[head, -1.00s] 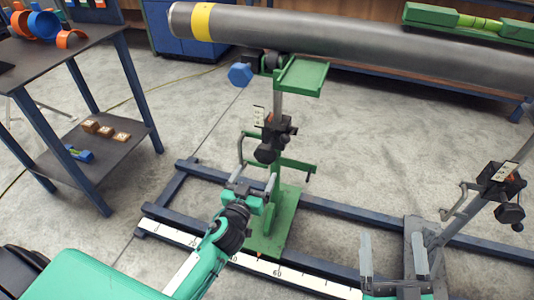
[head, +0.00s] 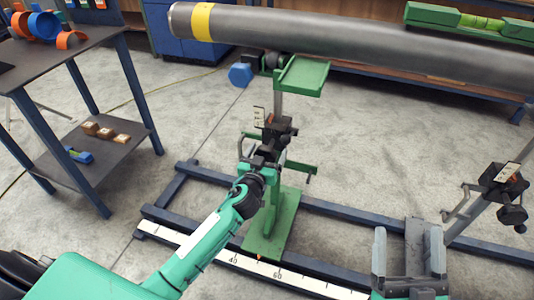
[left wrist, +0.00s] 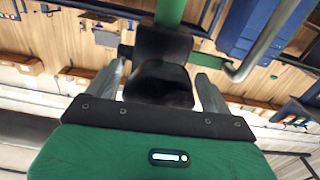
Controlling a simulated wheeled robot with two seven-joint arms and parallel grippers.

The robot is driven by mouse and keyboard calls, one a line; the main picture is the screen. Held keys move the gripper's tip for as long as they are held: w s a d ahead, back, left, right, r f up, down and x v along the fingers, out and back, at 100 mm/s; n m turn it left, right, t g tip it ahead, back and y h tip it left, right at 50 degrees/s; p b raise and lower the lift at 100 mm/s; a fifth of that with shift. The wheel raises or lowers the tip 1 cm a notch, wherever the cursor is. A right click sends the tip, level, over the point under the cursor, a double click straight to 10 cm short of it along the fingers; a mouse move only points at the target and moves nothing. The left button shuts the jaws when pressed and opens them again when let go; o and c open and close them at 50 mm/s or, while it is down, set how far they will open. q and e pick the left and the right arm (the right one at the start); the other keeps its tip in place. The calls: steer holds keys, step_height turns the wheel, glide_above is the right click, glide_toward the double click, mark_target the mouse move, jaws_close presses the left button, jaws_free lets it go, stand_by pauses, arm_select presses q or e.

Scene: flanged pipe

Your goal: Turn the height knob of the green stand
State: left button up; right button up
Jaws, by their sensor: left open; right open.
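The green stand (head: 273,222) stands on the blue floor frame, with its green top plate under the pipe. Its black height knob (head: 268,151) is on the post's clamp and is partly covered by my left gripper (head: 262,163) in the head view. In the left wrist view, the black knob (left wrist: 160,82) lies between the spread fingers of my left gripper (left wrist: 163,92), with gaps visible at the sides. My left gripper is open around the knob. My right gripper (head: 409,262) is open and empty at the lower right, apart from the stands.
The grey pipe (head: 350,40) with a yellow band runs across the top. A bent grey crank handle (head: 242,145) is close to my left gripper. A second stand (head: 490,195) is at right; a dark shelf table (head: 70,50) is at left.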

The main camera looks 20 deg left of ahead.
arm_select(q)
steer(key=c, duration=1)
arm_select(e)
steer(key=shift+w, duration=0.1)
steer(key=shift+f, duration=0.1)
arm_select(q)
steer(key=m+p, duration=0.2)
steer(key=m, duration=0.4)
steer(key=m+p, duration=0.1)
steer(key=m, duration=0.6)
steer(key=shift+a+p, duration=0.15)
steer(key=shift+p, duration=0.2)
steer(key=shift+m, duration=0.8)
arm_select(e)
steer(key=s+a+f+g, duration=0.2)
steer(key=f+g, duration=0.3)
steer(key=f, duration=0.3)
steer(key=s+a+f+g+h, duration=0.1)
steer(key=s+a+f+g, duration=0.1)
steer(key=f+g, duration=0.3)
step_height(320, 180, down, 3)
steer(key=shift+a+f+n+g, duration=0.2)
steer(key=shift+n+g, duration=0.1)
steer(key=shift+g, duration=0.1)
steer(key=shift+s+d, duration=0.1)
